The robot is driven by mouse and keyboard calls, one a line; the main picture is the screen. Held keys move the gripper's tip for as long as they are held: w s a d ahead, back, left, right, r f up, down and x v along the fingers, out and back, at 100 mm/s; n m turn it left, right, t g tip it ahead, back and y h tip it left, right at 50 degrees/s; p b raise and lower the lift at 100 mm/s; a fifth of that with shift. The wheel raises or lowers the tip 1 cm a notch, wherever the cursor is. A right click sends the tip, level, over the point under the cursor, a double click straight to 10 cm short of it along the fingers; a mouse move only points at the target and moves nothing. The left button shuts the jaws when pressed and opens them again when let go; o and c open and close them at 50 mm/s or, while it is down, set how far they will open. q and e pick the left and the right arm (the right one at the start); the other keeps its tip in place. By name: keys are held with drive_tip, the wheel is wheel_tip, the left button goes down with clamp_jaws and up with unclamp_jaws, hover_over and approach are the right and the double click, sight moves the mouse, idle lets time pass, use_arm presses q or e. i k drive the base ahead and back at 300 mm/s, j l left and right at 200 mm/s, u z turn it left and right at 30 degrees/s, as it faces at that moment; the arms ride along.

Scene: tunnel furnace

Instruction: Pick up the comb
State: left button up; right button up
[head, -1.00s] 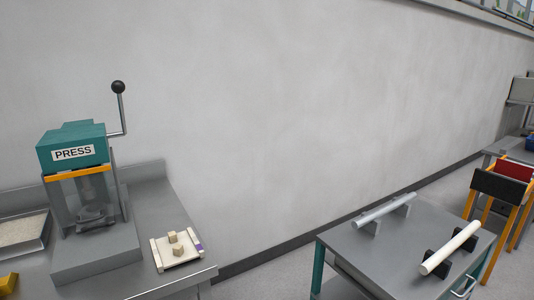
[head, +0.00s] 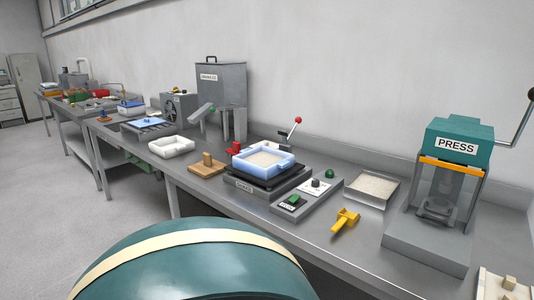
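I cannot make out a comb for certain in the head view. A yellow tool with a short handle (head: 345,221) lies on the steel bench in front of a shallow tray of pale grains. A brown wooden piece with an upright block (head: 207,164) lies left of the blue tray. Neither shows clear teeth at this size. Neither of my grippers is in view, and nothing is seen being held.
The steel bench (head: 320,242) runs along the wall. On it are the press (head: 455,150), the grain tray (head: 373,188), a blue tray (head: 263,161) on a black-topped unit, a control box (head: 294,202) and a white tray (head: 171,147). Floor at left is clear.

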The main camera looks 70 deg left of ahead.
sight(236, 146)
drive_tip(key=u, duration=2.55)
